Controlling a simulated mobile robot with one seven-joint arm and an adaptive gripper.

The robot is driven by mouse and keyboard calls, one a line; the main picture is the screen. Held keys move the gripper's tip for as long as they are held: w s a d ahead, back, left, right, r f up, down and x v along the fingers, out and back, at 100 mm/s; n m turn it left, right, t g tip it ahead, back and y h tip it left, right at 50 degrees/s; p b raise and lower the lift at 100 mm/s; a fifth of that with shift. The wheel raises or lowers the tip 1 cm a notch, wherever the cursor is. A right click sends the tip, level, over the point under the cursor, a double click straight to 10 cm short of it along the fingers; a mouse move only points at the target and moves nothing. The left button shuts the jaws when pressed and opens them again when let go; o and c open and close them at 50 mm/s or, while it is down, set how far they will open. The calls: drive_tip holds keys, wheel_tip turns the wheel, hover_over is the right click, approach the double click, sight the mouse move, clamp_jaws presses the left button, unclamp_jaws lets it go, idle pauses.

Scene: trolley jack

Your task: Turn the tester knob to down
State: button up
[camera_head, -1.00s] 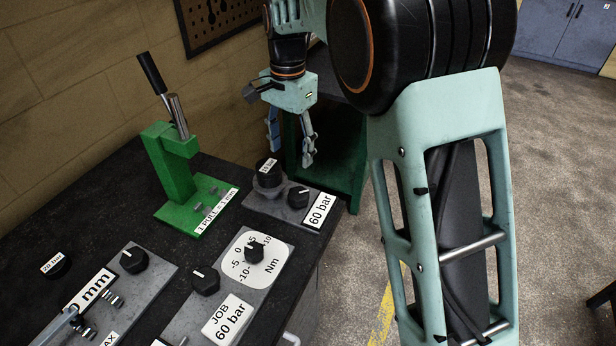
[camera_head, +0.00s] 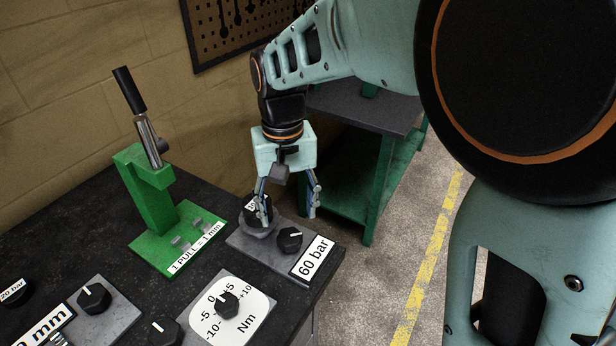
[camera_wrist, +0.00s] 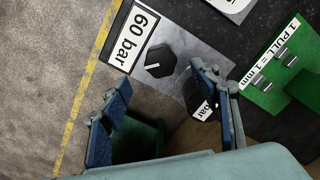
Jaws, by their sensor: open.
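The plate (camera_head: 272,247) with the "60 bar" label (camera_head: 314,258) lies at the bench's right corner. It carries a black knob (camera_head: 289,239) with a white pointer line, and a taller black part with a "bar" label (camera_head: 252,207). I cannot tell for sure which knob is the tester's. My gripper (camera_head: 290,216) is open and empty, pointing down over this plate, one finger in front of the taller part. In the wrist view the knob (camera_wrist: 160,61) shows beyond the gap between the fingers of my gripper (camera_wrist: 161,84), apparently uncovered.
A green stand (camera_head: 152,207) with a black-handled lever is at the left. Nearer are a dial plate (camera_head: 243,304) marked "Nm" with its own knob (camera_head: 227,304), and further knobs. A green-framed table (camera_head: 388,180) stands behind. Open floor lies right of the bench.

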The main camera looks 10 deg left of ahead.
sight(290, 238)
wheel_tip(290, 238, down, 8)
drive_tip(key=shift+r, duration=0.25)
drive_tip(key=shift+c, duration=0.7)
drive_tip(key=shift+w, duration=0.1)
drive_tip(key=c, duration=1)
